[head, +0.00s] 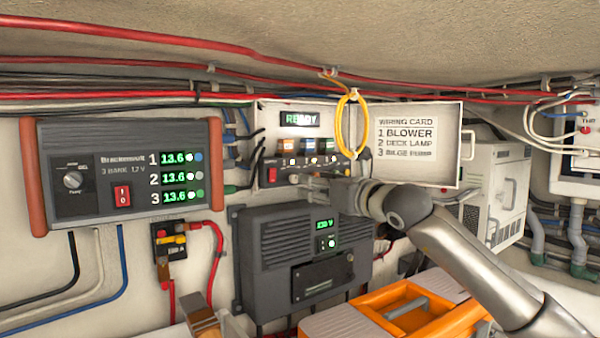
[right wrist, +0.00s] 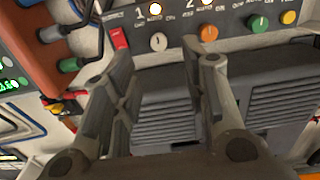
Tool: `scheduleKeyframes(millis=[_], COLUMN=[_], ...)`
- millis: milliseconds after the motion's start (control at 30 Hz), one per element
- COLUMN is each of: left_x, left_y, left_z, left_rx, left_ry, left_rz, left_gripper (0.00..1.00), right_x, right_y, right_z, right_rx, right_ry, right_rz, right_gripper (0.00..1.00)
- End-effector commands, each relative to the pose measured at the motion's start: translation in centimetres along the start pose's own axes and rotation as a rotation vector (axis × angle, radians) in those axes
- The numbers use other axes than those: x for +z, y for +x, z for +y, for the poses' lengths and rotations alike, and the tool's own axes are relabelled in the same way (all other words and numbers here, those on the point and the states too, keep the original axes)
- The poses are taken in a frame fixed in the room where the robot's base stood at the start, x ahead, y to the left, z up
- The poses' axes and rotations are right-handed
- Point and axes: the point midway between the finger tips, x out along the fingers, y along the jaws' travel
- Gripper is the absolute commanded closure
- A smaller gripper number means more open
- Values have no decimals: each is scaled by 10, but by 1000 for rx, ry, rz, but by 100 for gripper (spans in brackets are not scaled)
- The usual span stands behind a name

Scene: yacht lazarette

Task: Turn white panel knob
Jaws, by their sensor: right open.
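The white panel knob (right wrist: 158,42) shows in the right wrist view on a dark switch panel, below the mark 1 and its lit lamp. Its white pointer line looks close to upright. My right gripper (right wrist: 168,62) is open and empty. Its two fingers are either side of the knob in the picture, apart from it. In the head view my right gripper (head: 308,184) is in front of the lower edge of the switch panel (head: 300,169), where I cannot make out the white knob. My left gripper is not in view.
A red rocker switch (right wrist: 120,38) is left of the knob; orange (right wrist: 208,32) and green (right wrist: 260,24) knobs are to its right. A yellow cable loop (head: 351,125) hangs by the panel. A dark ribbed unit (head: 280,245) is below. A wiring card (head: 412,143) reads 1 BLOWER.

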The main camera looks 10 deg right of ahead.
Motion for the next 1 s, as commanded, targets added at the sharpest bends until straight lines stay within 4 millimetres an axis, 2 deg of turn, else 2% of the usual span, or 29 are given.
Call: scheduleKeyframes(millis=[33, 100, 333, 500, 800, 867, 1000], left_x=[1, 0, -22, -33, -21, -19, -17], left_y=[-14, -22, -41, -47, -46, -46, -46], left_z=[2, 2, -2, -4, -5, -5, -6], left_rx=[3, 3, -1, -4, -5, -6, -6], left_ry=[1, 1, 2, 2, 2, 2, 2], left_rz=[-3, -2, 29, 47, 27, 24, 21], left_gripper=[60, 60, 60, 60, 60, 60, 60], right_x=[6, 6, 4, 1, 0, 0, 0], right_y=[11, 23, 52, 62, 64, 64, 64], right_z=[1, 1, 1, 1, 1, 1, 1], right_rx=[1, 2, 1, 2, 2, 2, 2], right_ry=[1, 2, 2, 1, 0, 0, 1], right_rz=[3, 3, 2, 1, -1, -1, -1], right_gripper=[60, 60, 60, 60, 60, 65, 83])
